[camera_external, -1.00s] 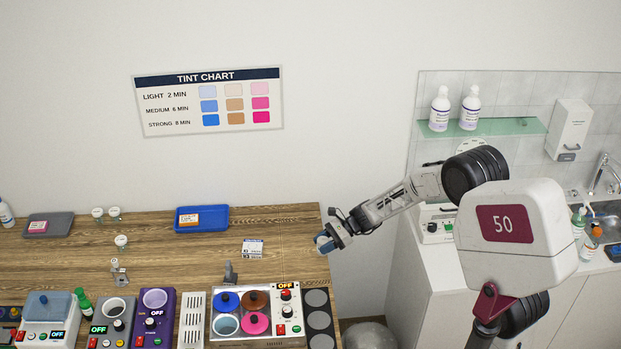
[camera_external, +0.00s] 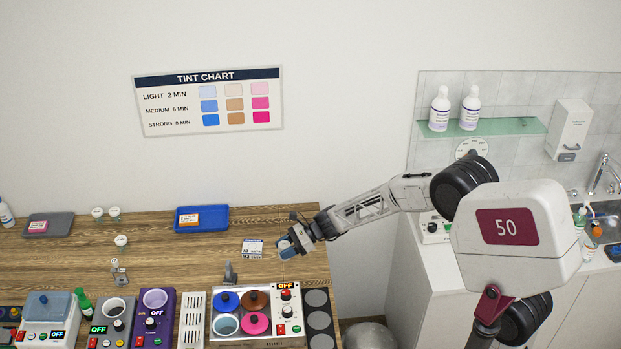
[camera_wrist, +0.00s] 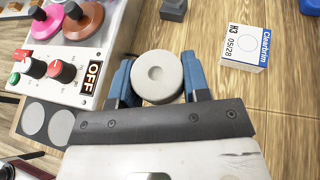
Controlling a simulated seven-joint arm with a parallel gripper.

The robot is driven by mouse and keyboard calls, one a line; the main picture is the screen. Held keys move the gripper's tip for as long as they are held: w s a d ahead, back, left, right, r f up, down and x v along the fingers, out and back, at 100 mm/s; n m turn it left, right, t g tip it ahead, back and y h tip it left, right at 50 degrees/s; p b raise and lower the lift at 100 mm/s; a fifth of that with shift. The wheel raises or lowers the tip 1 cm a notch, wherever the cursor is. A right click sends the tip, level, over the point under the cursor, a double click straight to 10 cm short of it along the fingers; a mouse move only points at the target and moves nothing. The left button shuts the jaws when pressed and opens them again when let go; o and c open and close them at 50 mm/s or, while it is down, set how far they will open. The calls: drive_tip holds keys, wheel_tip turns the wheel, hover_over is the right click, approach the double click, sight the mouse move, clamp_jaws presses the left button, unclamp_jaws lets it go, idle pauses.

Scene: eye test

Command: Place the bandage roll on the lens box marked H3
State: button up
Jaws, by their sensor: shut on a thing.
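The bandage roll (camera_wrist: 157,77) is a pale grey-white disc with a small round dimple, seen in the wrist view. My gripper (camera_wrist: 158,85) is shut on it, with one blue finger at each side. In the external view my gripper (camera_external: 289,246) is over the table's right part, and the roll is hard to make out there. The lens box marked H3 (camera_wrist: 245,48) is a small white and blue box reading 05/28, at the upper right of the wrist view. In the external view the box (camera_external: 252,248) lies just left of my gripper, apart from it.
The tinting unit (camera_external: 256,313) with coloured lids, knobs and an OFF display stands in front. A dark strip with grey discs (camera_external: 318,319) is at its right. A small grey stand (camera_external: 230,273) is near the box. A blue tray (camera_external: 219,222) lies behind; bare wood surrounds the box.

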drive_tip(key=shift+w+a, duration=0.1)
idle(0.3)
hover_over(253, 246)
drive_tip(key=shift+a+f, duration=0.1)
drive_tip(key=shift+f, duration=0.65)
idle(0.3)
drive_tip(key=shift+f, duration=1.75)
drive_tip(key=shift+f, duration=0.15)
drive_tip(key=o, duration=0.9)
